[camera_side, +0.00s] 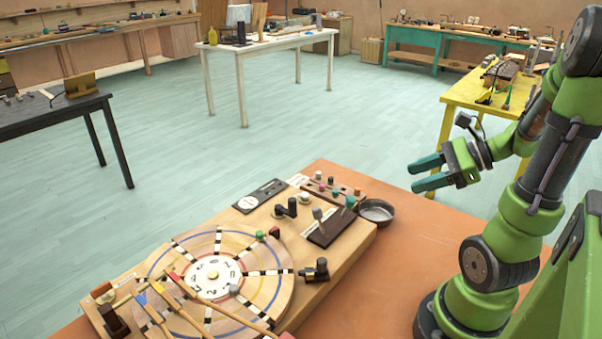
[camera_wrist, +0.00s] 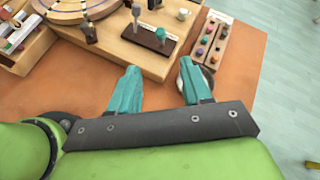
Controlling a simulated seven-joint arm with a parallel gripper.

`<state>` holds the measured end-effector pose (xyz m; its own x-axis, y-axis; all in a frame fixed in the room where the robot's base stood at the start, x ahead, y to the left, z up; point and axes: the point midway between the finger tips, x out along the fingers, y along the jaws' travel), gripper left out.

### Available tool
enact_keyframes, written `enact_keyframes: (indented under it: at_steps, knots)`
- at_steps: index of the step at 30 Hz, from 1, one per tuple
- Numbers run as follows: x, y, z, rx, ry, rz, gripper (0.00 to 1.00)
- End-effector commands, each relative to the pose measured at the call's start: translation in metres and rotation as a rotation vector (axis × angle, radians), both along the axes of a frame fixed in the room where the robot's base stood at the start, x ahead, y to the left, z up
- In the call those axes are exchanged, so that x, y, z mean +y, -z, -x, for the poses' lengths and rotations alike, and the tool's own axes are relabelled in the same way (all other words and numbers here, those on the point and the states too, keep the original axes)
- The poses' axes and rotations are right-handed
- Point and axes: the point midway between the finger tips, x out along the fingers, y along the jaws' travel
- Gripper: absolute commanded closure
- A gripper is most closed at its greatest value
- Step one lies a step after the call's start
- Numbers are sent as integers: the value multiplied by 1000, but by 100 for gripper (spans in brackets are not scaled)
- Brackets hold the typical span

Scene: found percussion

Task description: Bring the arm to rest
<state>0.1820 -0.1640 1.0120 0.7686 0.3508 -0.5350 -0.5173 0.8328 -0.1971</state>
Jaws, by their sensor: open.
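My gripper (camera_side: 428,172) is green with teal fingers. It hangs in the air above the right end of the orange table (camera_side: 440,245), beyond the metal bowl. The fingers are apart with nothing between them. In the wrist view the two teal fingertips of my gripper (camera_wrist: 158,82) point toward the wooden board (camera_wrist: 112,45), with a gap between them. The wooden board (camera_side: 345,250) carries a round disc (camera_side: 265,262) with coloured rings and dark-and-light strips, and my gripper touches none of it.
A metal bowl (camera_side: 376,211) stands beside the board's right end, partly hidden by a finger in the wrist view. A narrow rack (camera_side: 333,190) of coloured pegs lies at the board's far edge. Several mallets (camera_side: 170,305) lie across the disc. The orange table's right part is bare.

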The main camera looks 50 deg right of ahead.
Motion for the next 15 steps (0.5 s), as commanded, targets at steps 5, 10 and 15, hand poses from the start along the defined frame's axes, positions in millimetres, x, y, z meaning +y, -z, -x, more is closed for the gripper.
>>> enact_keyframes:
  at_steps: [5, 10, 15]
  knots:
    - [-6, -9, 12, 0, 1, 0, 52]
    - [-6, -10, 14, 1, -1, 0, 52]
    - [-6, -10, 14, 1, -1, 1, 52]
